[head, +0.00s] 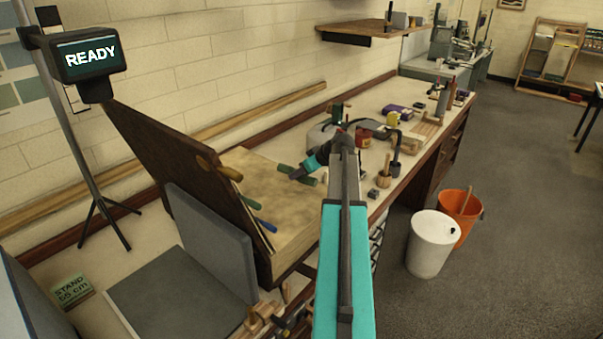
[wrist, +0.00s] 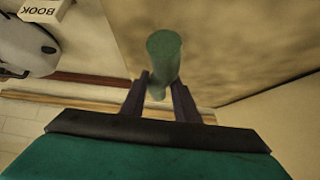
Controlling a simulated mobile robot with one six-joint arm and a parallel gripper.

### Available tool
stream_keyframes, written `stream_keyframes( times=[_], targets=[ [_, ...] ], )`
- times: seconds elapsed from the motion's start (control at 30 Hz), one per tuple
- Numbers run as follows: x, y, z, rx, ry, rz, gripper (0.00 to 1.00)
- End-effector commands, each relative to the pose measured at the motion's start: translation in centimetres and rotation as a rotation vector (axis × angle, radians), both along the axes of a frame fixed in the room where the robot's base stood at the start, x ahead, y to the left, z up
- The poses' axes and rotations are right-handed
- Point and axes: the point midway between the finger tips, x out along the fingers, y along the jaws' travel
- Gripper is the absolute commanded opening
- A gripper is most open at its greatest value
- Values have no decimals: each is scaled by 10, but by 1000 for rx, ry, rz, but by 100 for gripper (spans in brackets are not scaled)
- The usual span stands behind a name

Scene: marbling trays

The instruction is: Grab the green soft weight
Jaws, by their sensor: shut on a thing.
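The green soft weight (wrist: 163,62) is a plain green cylinder in the wrist view. My gripper (wrist: 160,95) is shut on it, with one dark finger on each side. Its upper end stands out beyond the fingertips. I cannot tell whether the weight still touches the board.
The tan board (head: 225,165) lies beside a tilted dark panel (head: 170,165). Orange, green and blue handle-like pieces (head: 264,226) lie along the panel's edge. Small jars and tools crowd the bench beyond. A white bucket (head: 430,245) and an orange bucket (head: 462,210) stand on the floor.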

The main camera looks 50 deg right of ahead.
Motion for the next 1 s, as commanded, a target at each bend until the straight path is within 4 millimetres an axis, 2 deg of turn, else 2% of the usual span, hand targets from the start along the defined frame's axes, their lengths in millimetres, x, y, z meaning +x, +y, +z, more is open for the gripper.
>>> stream_keyframes(
  times=[0.7, 1.0],
  targets=[
    [-77, 63, 8, -1, -2, -1, 0],
    [-100, 81, 12, -1, -2, -1, 0]
  ],
)
